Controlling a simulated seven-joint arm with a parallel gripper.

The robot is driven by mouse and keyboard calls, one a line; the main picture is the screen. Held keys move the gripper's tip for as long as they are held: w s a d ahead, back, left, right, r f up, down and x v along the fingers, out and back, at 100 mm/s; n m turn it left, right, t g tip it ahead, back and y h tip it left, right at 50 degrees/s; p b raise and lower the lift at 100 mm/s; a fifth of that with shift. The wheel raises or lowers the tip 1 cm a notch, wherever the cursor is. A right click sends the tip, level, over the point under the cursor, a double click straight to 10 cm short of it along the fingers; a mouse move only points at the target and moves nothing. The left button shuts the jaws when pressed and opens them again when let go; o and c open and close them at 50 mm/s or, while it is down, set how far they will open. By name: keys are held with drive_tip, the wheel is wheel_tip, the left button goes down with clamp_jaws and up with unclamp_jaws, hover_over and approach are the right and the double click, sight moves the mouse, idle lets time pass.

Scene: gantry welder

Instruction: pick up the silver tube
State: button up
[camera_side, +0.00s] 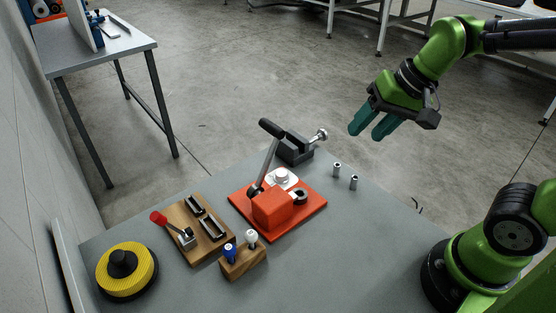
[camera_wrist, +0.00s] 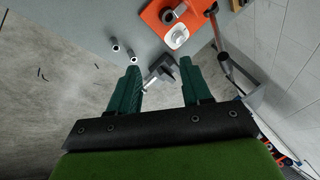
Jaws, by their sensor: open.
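Two small silver tubes stand upright on the grey table near its far right edge. In the side view one silver tube (camera_side: 337,169) is a little behind the other silver tube (camera_side: 353,183). In the wrist view both tubes, one (camera_wrist: 115,46) and the other (camera_wrist: 131,56), are up and left of the fingers. The frames do not show which one the task means. My gripper (camera_side: 367,128) is raised above and beyond the tubes, apart from them. In the wrist view its teal fingers (camera_wrist: 160,68) are spread with nothing held between them.
A dark vise (camera_side: 294,149) stands at the table's far edge, left of the tubes. An orange toggle press (camera_side: 272,207) with a raised lever is nearer. A wooden tool block (camera_side: 243,263), wooden tray (camera_side: 200,228) and yellow disc (camera_side: 126,271) are left. Table right of the tubes is clear.

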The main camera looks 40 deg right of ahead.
drive_tip(key=w+d+f+m+g+h, duration=0.1)
drive_tip(key=w+d+f+m+g, duration=0.25)
drive_tip(key=w+m, duration=0.45)
drive_tip(key=m+g+h, duration=0.1)
drive_tip(key=m, duration=1.5)
hover_over(336, 175)
wheel_tip(336, 175, down, 12)
drive_tip(key=shift+w+d+f, duration=0.15)
drive_tip(key=shift+f, duration=0.1)
drive_tip(key=f, duration=0.5)
drive_tip(key=shift+w+d+f, duration=0.1)
drive_tip(key=shift+w+d, duration=0.05)
drive_tip(key=shift+d, duration=0.05)
clamp_jaws()
